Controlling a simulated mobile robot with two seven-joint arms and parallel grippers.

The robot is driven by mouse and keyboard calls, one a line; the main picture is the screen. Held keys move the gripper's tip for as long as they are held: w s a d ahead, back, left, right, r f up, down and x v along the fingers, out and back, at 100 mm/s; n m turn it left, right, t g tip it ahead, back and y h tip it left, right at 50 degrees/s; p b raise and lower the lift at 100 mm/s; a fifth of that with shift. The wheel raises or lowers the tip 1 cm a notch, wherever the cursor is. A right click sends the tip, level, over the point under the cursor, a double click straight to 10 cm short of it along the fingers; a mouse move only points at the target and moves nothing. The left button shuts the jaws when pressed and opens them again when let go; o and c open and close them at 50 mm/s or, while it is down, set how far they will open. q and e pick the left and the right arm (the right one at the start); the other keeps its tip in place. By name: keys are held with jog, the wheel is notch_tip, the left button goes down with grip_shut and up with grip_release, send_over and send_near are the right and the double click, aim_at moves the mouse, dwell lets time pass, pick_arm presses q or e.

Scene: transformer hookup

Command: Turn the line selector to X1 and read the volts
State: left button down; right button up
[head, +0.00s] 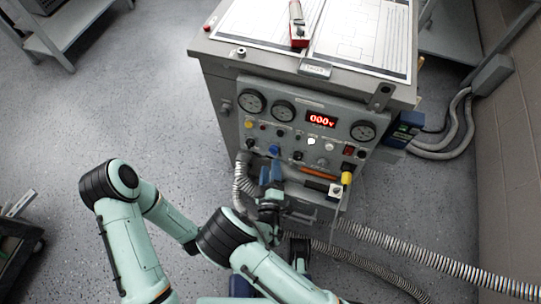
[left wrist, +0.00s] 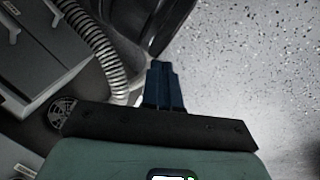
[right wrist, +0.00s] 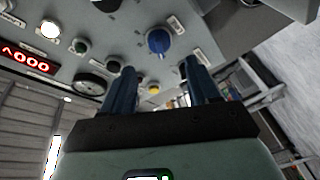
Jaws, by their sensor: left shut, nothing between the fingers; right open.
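The grey panel's red display (head: 321,119) reads 000 V; it also shows at the left of the right wrist view (right wrist: 28,62). A blue rotary knob (head: 274,150) sits low on the panel's left half, and upper centre in the right wrist view (right wrist: 158,41). Its label is too small to read, so I cannot tell whether it is the line selector. My right gripper (head: 270,175) is open and empty just below this knob, its fingers (right wrist: 161,90) apart and pointing at the panel. My left gripper (left wrist: 163,85) is shut and empty near the floor; it is hidden in the head view.
Round dial gauges (head: 252,102) line the panel top. A yellow-capped part (head: 347,178) stands at the lower right. A ribbed grey hose (head: 243,180) hangs by my right gripper. Papers and a red-and-white device (head: 298,28) lie on the cabinet top. Floor on the left is open.

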aim_at(271, 153)
jog(key=shift+w+d+b, duration=0.1)
jog(key=shift+w+b, duration=0.3)
jog(key=shift+w, duration=2.35)
jog(key=c, duration=1)
